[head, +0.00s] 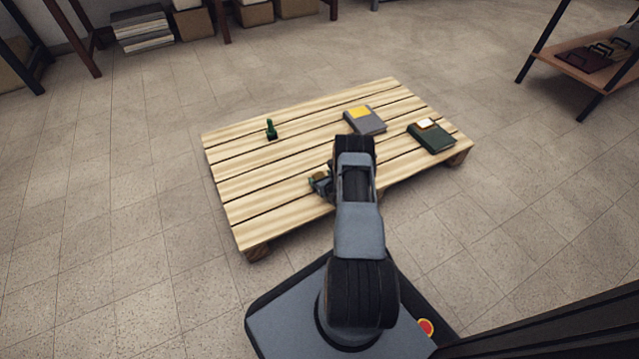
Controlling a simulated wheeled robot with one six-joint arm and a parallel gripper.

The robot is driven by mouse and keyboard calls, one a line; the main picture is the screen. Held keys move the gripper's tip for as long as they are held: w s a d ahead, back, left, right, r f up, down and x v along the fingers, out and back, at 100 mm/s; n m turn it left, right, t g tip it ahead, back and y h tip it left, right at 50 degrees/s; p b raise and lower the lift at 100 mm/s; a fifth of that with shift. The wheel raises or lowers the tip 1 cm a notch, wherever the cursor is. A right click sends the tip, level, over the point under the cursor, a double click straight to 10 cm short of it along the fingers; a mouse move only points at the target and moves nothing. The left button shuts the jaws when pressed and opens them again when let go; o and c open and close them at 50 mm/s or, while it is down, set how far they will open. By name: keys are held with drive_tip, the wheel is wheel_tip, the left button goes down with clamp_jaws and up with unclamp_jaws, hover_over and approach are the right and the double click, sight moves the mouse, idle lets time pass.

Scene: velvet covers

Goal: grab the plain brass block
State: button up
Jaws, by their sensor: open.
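My arm reaches over the wooden pallet, and my gripper (319,184) is low over its near middle, partly hidden by my wrist. The gripper is open. A small tan or brass-coloured piece (318,175) shows right at the gripper; I cannot tell its full shape or whether the fingers touch it. A bright yellow flat block (360,112) lies on a grey book (365,124) behind my wrist. A pale cream-gold block (427,124) lies on a dark green book (432,139) at the right. I cannot tell for sure which of these is the plain brass block.
A dark green stamp-like object (271,130) stands on the pallet (235,160) at the left. A shelf (575,65) with dark items stands at the far right. Boxes (195,22) and a grey stack (142,30) are at the back. The floor around the pallet is clear.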

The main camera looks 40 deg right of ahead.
drive_tip(key=shift+w, duration=0.2)
drive_tip(key=shift+c, duration=0.3)
drive_tip(key=c, duration=1.5)
